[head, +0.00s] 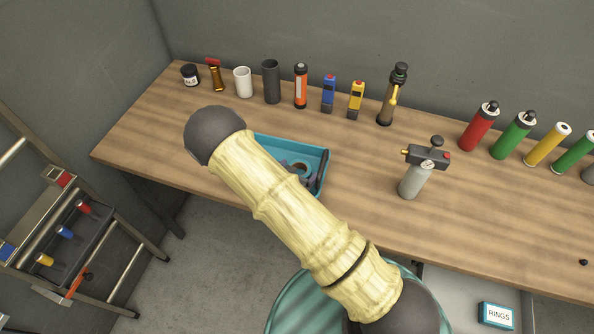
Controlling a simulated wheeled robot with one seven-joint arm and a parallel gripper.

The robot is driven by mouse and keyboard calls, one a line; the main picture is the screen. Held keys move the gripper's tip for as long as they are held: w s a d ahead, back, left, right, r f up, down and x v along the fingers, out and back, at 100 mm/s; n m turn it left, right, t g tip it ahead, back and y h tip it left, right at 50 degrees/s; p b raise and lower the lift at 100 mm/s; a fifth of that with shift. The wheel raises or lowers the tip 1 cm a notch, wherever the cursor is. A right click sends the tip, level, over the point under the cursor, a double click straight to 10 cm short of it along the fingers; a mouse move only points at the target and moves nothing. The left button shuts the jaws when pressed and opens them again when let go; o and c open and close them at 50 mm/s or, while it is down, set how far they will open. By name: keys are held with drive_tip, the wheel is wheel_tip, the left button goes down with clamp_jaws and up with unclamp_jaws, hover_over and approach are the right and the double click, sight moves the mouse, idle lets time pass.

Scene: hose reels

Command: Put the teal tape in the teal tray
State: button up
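The teal tray (293,146) lies on the wooden bench, left of the middle. My arm crosses in front of it and hides its left and near parts. Inside the tray, close to the arm's edge, a small ring with a brown centre (302,168) shows; it may be the teal tape, but its outer colour is hard to make out. Dark grey parts beside the ring may be my gripper's fingers. The rest of my gripper is hidden behind my arm, and I cannot see whether it is open or holds anything.
A row of bottles, cups and tools stands along the back of the bench (360,160). A grey canister with a gauge (412,181) stands right of the tray. A step ladder (75,235) is at the left. A box marked RINGS (497,315) is below at the right.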

drive_tip(key=shift+r, duration=0.1)
drive_tip(key=shift+a+r, duration=0.1)
drive_tip(key=b+v, duration=0.2)
drive_tip(key=v, duration=1)
idle(0.4)
